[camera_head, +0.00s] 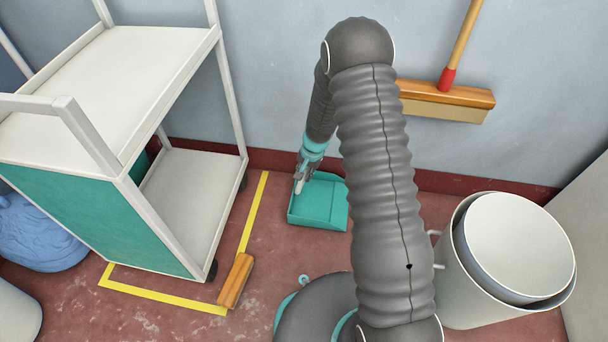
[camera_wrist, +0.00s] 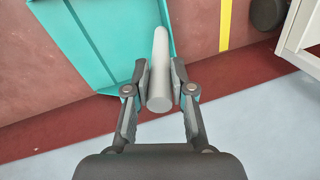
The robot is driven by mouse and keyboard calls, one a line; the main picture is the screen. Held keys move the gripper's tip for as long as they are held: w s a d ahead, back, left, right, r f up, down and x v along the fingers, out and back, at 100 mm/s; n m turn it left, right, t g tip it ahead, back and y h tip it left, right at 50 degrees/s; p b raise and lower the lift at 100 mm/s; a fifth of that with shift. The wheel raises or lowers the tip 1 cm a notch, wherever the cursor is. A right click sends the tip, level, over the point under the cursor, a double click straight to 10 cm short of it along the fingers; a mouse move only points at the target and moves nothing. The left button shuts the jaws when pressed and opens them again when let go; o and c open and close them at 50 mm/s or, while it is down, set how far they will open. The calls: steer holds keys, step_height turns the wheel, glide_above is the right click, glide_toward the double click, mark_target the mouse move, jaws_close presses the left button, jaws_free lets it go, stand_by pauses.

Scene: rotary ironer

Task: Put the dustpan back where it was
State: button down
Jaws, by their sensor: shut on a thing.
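The teal dustpan (camera_head: 322,206) is at the foot of the wall, left of my arm in the head view. In the wrist view its teal pan (camera_wrist: 90,40) fills the upper left, and its grey handle (camera_wrist: 160,75) runs between my fingers. My gripper (camera_head: 301,180) is shut on the handle, with a finger on each side, as the wrist view of my gripper (camera_wrist: 160,85) shows. The pan is on or just above the red floor; I cannot tell if it touches. My arm hides part of the wall and floor to its right.
A white shelf cart (camera_head: 190,190) with a teal side stands at left, inside yellow floor tape (camera_head: 253,210). An orange brush block (camera_head: 236,281) lies by its wheel. A broom (camera_head: 450,95) is against the wall. White buckets (camera_head: 480,290) stand at right.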

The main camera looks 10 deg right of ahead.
steer(key=shift+f, duration=0.3)
steer(key=c, duration=1)
jaws_free()
